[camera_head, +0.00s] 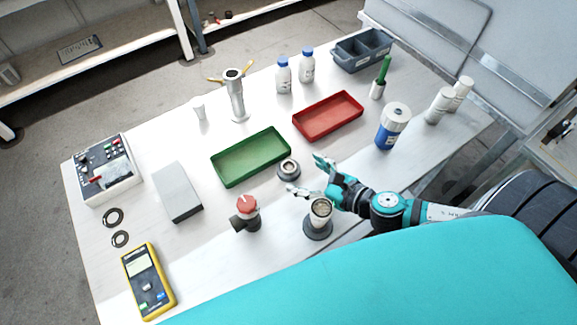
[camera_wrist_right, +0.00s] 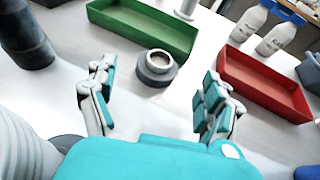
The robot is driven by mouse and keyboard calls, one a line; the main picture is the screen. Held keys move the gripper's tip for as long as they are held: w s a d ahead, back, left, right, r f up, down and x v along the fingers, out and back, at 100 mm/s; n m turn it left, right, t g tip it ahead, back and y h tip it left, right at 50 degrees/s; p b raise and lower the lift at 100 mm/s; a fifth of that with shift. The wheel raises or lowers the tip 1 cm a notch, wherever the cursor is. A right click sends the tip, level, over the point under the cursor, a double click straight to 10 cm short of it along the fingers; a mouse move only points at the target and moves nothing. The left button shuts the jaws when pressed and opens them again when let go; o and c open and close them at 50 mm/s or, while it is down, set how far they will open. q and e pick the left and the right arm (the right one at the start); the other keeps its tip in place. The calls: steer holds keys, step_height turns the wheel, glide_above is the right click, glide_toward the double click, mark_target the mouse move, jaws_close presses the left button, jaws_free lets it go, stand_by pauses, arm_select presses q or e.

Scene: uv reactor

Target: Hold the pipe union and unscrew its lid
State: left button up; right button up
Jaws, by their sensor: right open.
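A small round grey fitting with a metal ring on top, which looks like the pipe union (camera_head: 289,171), stands upright on the table just in front of the green tray. My right gripper (camera_head: 305,174) is open and empty, with its fingers spread and pointing toward the fitting from the right. In the right wrist view the pipe union (camera_wrist_right: 155,70) shows ahead, between the two fingers of my right gripper (camera_wrist_right: 155,82), and neither finger appears to touch it. I cannot tell where its lid parts from the body. My left gripper is not in view.
A grey cup-like part on a dark round base (camera_head: 318,228) stands close below my right gripper. A red-topped valve (camera_head: 246,210) is to its left. The green tray (camera_head: 250,157) and red tray (camera_head: 328,116) lie behind. A blue-banded canister (camera_head: 391,127) stands at right.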

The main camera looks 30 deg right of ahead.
steer(key=p+x, duration=0.1)
steer(key=x, duration=0.4)
steer(key=shift+r, duration=0.1)
steer(key=shift+w+a+f, duration=0.15)
steer(key=shift+w+f, duration=0.1)
steer(key=shift+w, duration=0.05)
steer(key=shift+s, duration=0.1)
steer(key=shift+c, duration=0.2)
steer(key=c, duration=1.3)
step_height(320, 180, up, 10)
steer(key=shift+r+p, duration=0.1)
steer(key=shift+p, duration=0.65)
step_height(320, 180, up, 8)
steer(key=p, duration=0.7)
glide_above(292, 168)
steer(key=m+h+b, duration=0.1)
steer(key=b, duration=0.2)
steer(key=w+r+m+h+b, duration=0.1)
steer(key=m+h+b, duration=0.1)
steer(key=b, duration=0.1)
steer(key=a+m+t+h+b, duration=0.1)
steer(key=h+b, duration=0.1)
steer(key=b, duration=0.1)
steer(key=shift+w+r+m, duration=0.15)
steer(key=shift+r+m, duration=0.15)
steer(key=shift+r, duration=0.1)
